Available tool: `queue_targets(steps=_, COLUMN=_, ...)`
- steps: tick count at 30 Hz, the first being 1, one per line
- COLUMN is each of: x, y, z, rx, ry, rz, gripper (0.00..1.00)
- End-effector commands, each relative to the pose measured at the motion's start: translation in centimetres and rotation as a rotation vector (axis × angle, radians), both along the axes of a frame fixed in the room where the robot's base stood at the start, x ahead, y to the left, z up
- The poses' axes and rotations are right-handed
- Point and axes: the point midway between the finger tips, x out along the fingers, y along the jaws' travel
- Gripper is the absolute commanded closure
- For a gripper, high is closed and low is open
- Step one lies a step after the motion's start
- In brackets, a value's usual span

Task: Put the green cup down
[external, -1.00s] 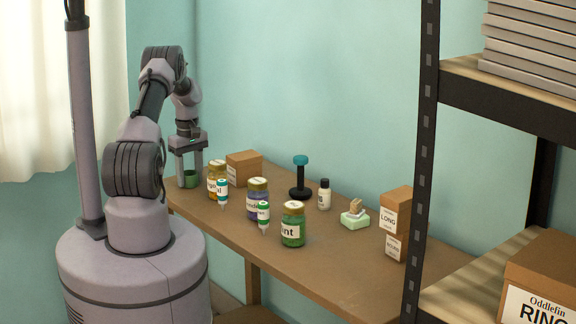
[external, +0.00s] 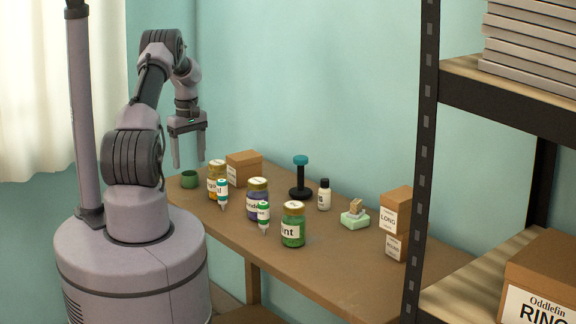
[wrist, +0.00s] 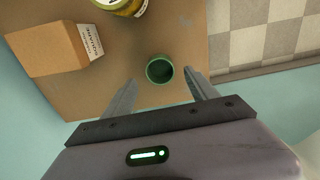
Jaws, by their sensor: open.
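The green cup (external: 189,179) stands upright on the wooden table (external: 330,276) at its far left end. In the wrist view the cup (wrist: 160,70) shows its open top, a little beyond the fingertips and between their lines. My gripper (external: 188,165) is open and empty, raised above the cup. In the wrist view its two fingers (wrist: 160,76) are spread wide, with nothing between them.
More jars, small bottles, a black stand with a teal top (external: 300,178) and a soap dish (external: 355,217) stand further right. A table edge lies close to the cup.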

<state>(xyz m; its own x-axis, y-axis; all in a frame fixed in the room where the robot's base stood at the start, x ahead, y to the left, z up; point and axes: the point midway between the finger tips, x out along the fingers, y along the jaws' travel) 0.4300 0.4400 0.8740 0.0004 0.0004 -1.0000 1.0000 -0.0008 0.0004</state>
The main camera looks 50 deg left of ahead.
Motion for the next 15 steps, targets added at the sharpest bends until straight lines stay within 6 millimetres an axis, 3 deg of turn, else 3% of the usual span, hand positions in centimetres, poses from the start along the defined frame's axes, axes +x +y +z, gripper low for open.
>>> queue_targets(steps=1, x=0.0, y=0.1, z=2.1, rx=0.002, ry=-0.002, rz=0.0, gripper=0.33)
queue_targets(steps=6, x=0.0, y=0.0, z=5.4, rx=0.001, ry=-0.001, rz=0.001, gripper=0.33)
queue_targets(steps=13, x=0.0, y=-0.1, z=6.4, rx=0.0, ry=0.0, rz=-0.002, gripper=0.33)
queue_targets(steps=15, x=0.6, y=-0.9, z=7.7, rx=0.012, ry=-0.006, rz=-0.04, gripper=0.33)
